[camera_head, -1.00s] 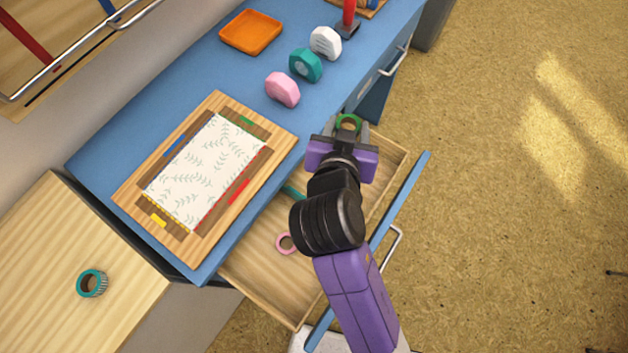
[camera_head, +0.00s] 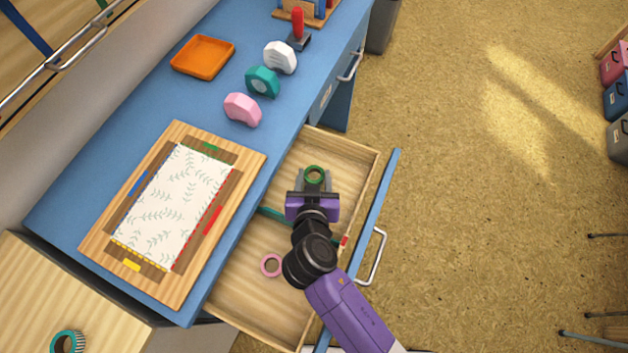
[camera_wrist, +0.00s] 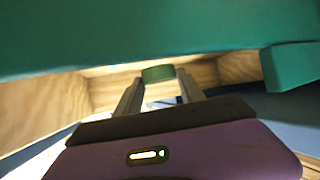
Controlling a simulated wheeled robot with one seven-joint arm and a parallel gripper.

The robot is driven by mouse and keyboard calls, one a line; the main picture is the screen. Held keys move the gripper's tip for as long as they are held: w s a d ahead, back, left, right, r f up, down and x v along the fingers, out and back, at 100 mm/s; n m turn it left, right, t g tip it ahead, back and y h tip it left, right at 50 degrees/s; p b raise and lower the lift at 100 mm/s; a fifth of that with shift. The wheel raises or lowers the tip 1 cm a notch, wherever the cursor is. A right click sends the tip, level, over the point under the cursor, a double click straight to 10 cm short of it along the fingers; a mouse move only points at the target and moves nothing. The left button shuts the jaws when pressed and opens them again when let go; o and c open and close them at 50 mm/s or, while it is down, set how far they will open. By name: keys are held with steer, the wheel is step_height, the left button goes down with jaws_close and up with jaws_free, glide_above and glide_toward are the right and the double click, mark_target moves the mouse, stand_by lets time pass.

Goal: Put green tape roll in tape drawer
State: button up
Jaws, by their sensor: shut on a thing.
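The green tape roll (camera_head: 314,171) is held between the fingers of my gripper (camera_head: 314,180). It also shows between the fingertips in the wrist view (camera_wrist: 158,74). The desk drawer (camera_head: 338,150) is pulled out, with a pale wooden inside and a blue front. My gripper and the roll are over the far part of the drawer, inside its outline from above. I cannot tell how high the roll is above the drawer floor. A pink tape roll (camera_head: 271,265) lies in the near part of the drawer.
A teal strip (camera_head: 272,214) crosses the drawer, partly hidden by my arm. The blue desk holds a framed board (camera_head: 180,200), pink, teal and white dispensers, and an orange tray (camera_head: 203,57). A teal roll (camera_head: 68,342) stands on the side table.

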steer(key=shift+f, duration=1.1)
steer(key=shift+f+b, duration=0.2)
steer(key=shift+b, duration=0.1)
steer(key=o, duration=1.3)
steer(key=shift+r, duration=0.1)
steer(key=shift+r, duration=0.1)
steer(key=shift+s+r, duration=0.1)
steer(key=shift+s, duration=0.05)
steer(key=v, duration=1.1)
steer(key=shift+s+r+p, duration=0.15)
steer(key=shift+s+p, duration=0.15)
